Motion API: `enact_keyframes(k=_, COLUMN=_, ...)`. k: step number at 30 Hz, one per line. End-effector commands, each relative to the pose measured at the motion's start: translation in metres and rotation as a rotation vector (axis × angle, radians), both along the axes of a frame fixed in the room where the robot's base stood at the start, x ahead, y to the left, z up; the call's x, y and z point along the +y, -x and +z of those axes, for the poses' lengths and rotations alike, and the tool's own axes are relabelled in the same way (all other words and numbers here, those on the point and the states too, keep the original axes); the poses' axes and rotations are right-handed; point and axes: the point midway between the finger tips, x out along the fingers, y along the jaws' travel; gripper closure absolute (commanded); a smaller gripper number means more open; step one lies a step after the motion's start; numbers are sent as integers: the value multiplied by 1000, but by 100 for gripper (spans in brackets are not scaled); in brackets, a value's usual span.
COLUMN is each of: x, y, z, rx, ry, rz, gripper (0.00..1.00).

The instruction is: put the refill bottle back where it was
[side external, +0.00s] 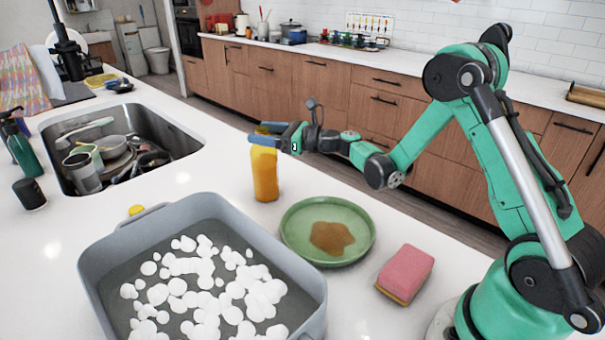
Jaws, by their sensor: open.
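The refill bottle, a yellow-orange bottle (265,178), stands upright on the white counter behind the grey tub. My gripper (258,134) is at the bottle's top, coming from the right, with its two blue fingers apart. The fingers are level with the bottle's upper end and overlap it in this view. Whether they touch it cannot be told, and the very top of the bottle is hidden.
A grey tub (112,262) with white foam fills the front. A green plate (292,251) with a brown stain and a pink sponge (407,270) lie to the right. The sink (172,148) holds dishes; a green pump bottle (22,150) stands left.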

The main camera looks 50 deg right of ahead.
Motion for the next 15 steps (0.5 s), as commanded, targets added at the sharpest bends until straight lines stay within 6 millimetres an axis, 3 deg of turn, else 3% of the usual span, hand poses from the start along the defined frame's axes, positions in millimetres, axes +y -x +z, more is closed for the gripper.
enact_keyframes(k=9, x=-33, y=63, z=0, rx=0, ry=0, rz=-5, gripper=34)
enact_keyframes(k=15, x=-41, y=82, z=1, rx=0, ry=10, rz=0, gripper=34)
